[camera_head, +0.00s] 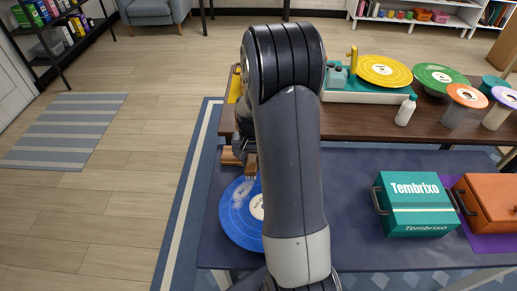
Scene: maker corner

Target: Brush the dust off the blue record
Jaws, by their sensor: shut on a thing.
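The blue record (231,222) lies flat on the near dark blue table, with a pale label at its middle. A whitish, dusty-looking patch shows on its upper part. My arm hides the record's right side. My gripper (246,152) is over the record's far edge, partly hidden by my arm. It is shut on a brush (251,165) with a brown wooden body and pale bristles pointing down at the record. I cannot tell whether the bristles touch the surface.
A teal box (414,202) marked Tembrixo and an orange case (492,200) stand to the right. Behind, a brown table (350,120) holds a turntable with a yellow record (384,71), a green record (440,79) and a white bottle (405,111). The table between my arm and the teal box is clear.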

